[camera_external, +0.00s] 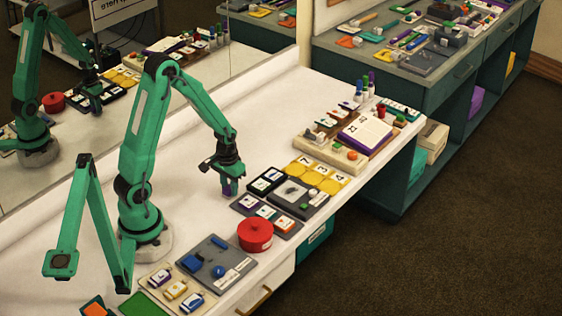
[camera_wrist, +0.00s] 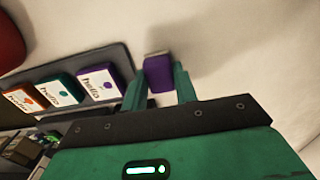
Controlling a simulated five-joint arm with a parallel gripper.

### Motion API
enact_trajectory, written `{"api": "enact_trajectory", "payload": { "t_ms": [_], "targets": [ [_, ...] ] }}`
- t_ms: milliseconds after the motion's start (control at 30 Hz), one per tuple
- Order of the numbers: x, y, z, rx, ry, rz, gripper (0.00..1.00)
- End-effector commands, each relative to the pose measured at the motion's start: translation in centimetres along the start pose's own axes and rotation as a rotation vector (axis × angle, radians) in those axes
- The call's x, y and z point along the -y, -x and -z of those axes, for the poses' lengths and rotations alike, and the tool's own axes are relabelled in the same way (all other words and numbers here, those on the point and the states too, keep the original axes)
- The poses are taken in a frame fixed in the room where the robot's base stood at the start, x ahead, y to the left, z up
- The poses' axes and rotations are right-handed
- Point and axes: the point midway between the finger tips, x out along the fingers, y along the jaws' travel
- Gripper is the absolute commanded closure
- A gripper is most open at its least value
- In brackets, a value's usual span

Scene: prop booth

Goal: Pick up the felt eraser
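The felt eraser (camera_wrist: 158,73) is a small purple block with a grey felt edge. In the wrist view it stands between the two green fingers of my gripper (camera_wrist: 160,85), which press close on both sides of it. In the external view my gripper (camera_external: 229,180) points down over the white counter, with the purple eraser (camera_external: 231,189) at its fingertips. I cannot tell whether the eraser touches the counter or hangs just above it.
A grey tray (camera_external: 269,225) with white-fronted cards lies close beside the eraser, with a red round pot (camera_external: 255,235) nearer the front. A dark tray and yellow discs (camera_external: 315,178) stand to the right. The white counter (camera_external: 215,205) is bare behind and left of the gripper.

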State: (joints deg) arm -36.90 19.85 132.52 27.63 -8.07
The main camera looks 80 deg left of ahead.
Motion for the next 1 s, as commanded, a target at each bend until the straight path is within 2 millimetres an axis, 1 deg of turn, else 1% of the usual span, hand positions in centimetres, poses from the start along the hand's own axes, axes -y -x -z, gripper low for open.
{"api": "enact_trajectory", "payload": {
  "t_ms": [300, 467, 667, 900, 1000],
  "targets": [
    [0.0, 0.0, 0.0, 0.0, 0.0, 0.0, 0.93],
    [0.0, 0.4, 0.1, -0.002, 0.0, 0.0, 0.93],
    [0.0, 1.6, 0.1, -0.004, 0.0, -0.001, 0.93],
    [0.0, 4.3, 0.1, -0.005, 0.0, -0.001, 0.93],
    [-1.3, 5.1, -1.0, -0.003, -0.005, -0.001, 0.93]
  ]
}}
